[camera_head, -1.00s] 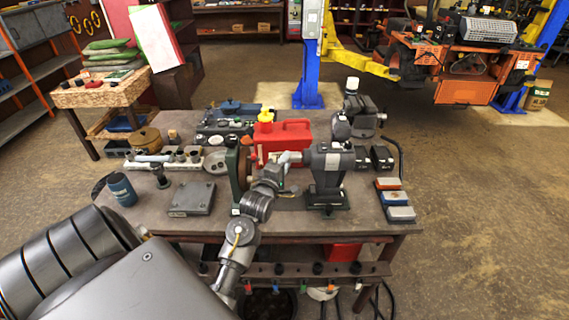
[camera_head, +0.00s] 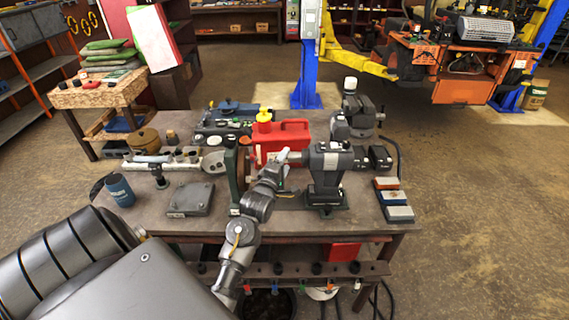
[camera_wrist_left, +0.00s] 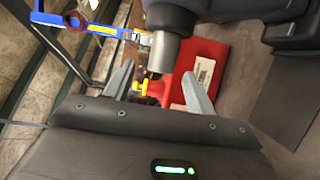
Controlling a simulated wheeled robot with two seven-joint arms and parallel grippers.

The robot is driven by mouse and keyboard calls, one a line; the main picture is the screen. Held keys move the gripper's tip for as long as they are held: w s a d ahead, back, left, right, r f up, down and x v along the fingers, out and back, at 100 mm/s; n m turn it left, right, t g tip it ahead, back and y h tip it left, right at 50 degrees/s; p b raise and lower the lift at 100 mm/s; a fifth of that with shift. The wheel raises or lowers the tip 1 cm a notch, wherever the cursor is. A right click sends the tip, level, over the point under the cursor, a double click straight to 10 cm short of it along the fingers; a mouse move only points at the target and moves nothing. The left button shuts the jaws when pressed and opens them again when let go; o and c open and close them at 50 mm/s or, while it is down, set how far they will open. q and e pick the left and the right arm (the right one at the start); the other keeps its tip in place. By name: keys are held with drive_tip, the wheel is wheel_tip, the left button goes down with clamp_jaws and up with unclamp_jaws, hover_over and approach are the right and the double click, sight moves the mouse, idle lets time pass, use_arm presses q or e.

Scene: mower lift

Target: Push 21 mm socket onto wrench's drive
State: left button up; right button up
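My left gripper (camera_head: 287,157) is at the dark grey grinder-like machine (camera_head: 328,165) at the middle of the bench. In the left wrist view its two fingers (camera_wrist_left: 157,72) stand apart. A grey cylinder (camera_wrist_left: 163,52) from the machine side reaches between or just beyond the fingertips. I cannot tell whether they touch it or whether it is a socket. A silver bar (camera_head: 152,158), perhaps the wrench, lies along that rack. No size markings can be read. My right gripper is not in view.
A red can (camera_head: 285,138) with a yellow cap stands behind my left gripper. A blue cup (camera_head: 120,190) and a flat grey plate (camera_head: 190,200) are at the left. Several coloured blocks (camera_head: 397,198) sit at the right edge. The front of the bench (camera_head: 185,224) has bare room.

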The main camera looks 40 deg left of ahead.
use_arm(q)
drive_tip(key=b+v, duration=0.4)
drive_tip(key=v, duration=0.6)
drive_tip(key=shift+s, duration=0.4)
drive_tip(key=shift+d, duration=0.15)
